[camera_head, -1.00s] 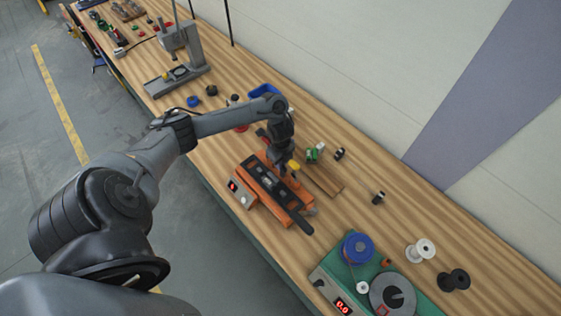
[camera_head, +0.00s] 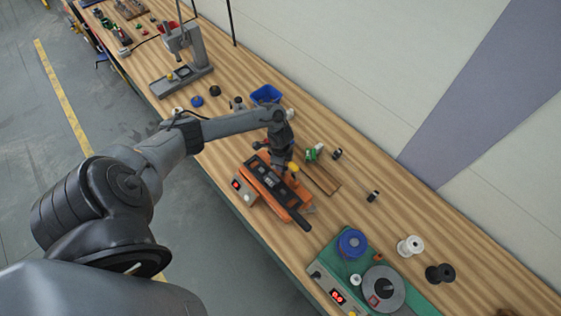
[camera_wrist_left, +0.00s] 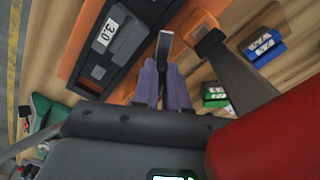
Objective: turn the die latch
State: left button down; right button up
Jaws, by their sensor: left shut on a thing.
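The orange machine (camera_head: 297,206) with a black top stands on the bench in the head view. In the left wrist view its orange body (camera_wrist_left: 82,35) and a grey block marked "3.0" (camera_wrist_left: 122,42) lie left of the fingers. My left gripper (camera_head: 281,160) is low over the machine in the head view, its fingertips hard to make out. In the left wrist view the gripper (camera_wrist_left: 163,78) is shut on a narrow grey bar, which appears to be the die latch (camera_wrist_left: 164,44). The bar's lower part is hidden between the fingers. My right gripper is not in view.
A green-based winder (camera_head: 328,262) with spools stands at the lower right, white and black spools (camera_head: 410,245) beside it. A wooden board (camera_head: 322,179) lies right of the machine. A blue bin (camera_head: 265,94) and a grey press stand (camera_head: 197,58) are farther back.

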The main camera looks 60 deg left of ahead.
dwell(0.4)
pick_arm(q)
jog(key=c, duration=1.2)
grip_release()
jog(key=shift+o, duration=0.2)
jog(key=shift+r, duration=0.1)
notch_tip(320, 180, up, 11)
